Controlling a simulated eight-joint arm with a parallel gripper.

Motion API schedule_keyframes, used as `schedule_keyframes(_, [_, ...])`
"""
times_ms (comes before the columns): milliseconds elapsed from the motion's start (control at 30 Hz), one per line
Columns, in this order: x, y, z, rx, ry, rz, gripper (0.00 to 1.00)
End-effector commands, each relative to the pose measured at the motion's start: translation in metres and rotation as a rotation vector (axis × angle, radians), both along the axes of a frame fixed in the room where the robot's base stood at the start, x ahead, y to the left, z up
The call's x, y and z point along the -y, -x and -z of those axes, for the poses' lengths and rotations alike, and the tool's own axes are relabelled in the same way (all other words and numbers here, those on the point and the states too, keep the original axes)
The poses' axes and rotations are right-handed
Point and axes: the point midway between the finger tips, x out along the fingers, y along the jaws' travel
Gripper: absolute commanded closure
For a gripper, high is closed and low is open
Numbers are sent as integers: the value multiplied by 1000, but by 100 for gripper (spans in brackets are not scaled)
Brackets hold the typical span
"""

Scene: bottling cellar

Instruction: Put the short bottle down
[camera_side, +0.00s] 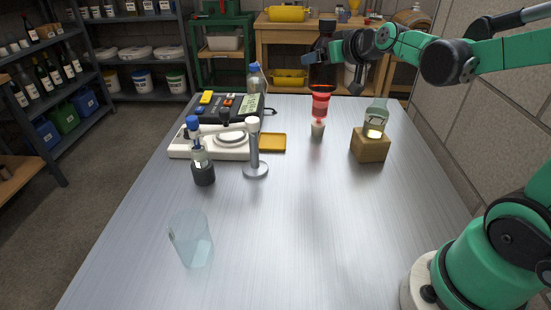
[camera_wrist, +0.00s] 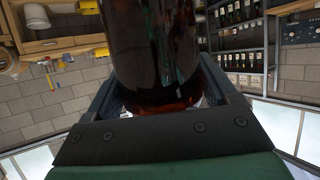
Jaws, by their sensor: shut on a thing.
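My gripper (camera_side: 326,50) is shut on the short bottle (camera_side: 321,74), a dark brown glass one. It holds the bottle above the far part of the steel table (camera_side: 310,220), seemingly upright. In the wrist view the bottle (camera_wrist: 155,50) fills the middle between my two fingers (camera_wrist: 165,95), with reddish-amber glass low down. Its top is cut off there. In the side view its lower end is above and close to a red-topped object with a pale base (camera_side: 318,130); I cannot tell the gap in depth.
A clear bottle (camera_side: 377,115) stands on a wooden block (camera_side: 370,147) at right. The table's middle and front right are clear.

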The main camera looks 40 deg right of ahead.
Motion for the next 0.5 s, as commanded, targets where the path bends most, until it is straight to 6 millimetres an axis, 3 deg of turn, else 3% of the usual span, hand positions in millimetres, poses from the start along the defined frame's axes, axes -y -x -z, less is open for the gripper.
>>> schedule_keyframes(33, [32, -4, -5, 0, -3, 52, 100])
schedule_keyframes(200, [127, -2, -17, 6, -2, 174, 100])
schedule_keyframes(333, [183, 10, -23, 18, 2, 243, 100])
schedule_keyframes(500, [226, 26, -26, 30, 11, 296, 100])
